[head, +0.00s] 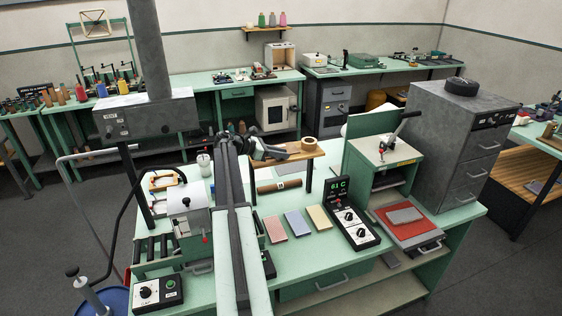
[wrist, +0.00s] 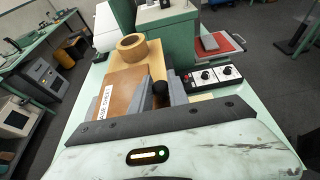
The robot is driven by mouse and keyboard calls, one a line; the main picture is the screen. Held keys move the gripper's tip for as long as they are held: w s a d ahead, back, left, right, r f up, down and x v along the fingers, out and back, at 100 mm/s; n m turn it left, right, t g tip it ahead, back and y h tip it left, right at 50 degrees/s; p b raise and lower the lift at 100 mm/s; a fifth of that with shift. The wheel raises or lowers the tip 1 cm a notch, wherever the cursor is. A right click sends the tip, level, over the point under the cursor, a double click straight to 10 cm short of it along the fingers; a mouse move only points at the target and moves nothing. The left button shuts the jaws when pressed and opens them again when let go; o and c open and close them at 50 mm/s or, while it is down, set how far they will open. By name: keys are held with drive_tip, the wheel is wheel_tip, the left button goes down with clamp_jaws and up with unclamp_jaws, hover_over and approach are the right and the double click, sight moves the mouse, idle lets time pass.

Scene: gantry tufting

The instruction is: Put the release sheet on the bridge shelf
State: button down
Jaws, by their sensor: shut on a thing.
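The release sheet (wrist: 126,80) is a flat brown panel with a white label, partly readable as "SHEET", in the wrist view. The bridge shelf (wrist: 155,56) is the lighter wooden board just beyond and under the sheet. In the head view my gripper (head: 264,151) is at the left end of the shelf (head: 318,153), which stands on dark posts above the green bench. The sheet overlaps the shelf. I cannot tell whether it touches it. The fingers hide part of the sheet.
A tan tape roll (wrist: 132,46) stands on the shelf beyond the sheet. A green press (head: 385,160) is close to the right.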

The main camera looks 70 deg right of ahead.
drive_tip(key=c, duration=1.7)
unclamp_jaws()
drive_tip(key=shift+f, duration=0.15)
drive_tip(key=o, duration=0.4)
drive_tip(key=shift+r+p, duration=0.25)
drive_tip(key=shift+p, duration=0.05)
drive_tip(key=p+v, duration=0.2)
drive_tip(key=v, duration=0.3)
drive_tip(key=shift+d+r, duration=0.1)
drive_tip(key=shift+r, duration=0.1)
drive_tip(key=w+a, duration=0.2)
drive_tip(key=w, duration=0.1)
drive_tip(key=w+a, duration=0.5)
drive_tip(key=w, duration=0.1)
drive_tip(key=shift+w+a+f, duration=0.15)
drive_tip(key=shift+a+f, duration=0.1)
drive_tip(key=shift+a, duration=0.15)
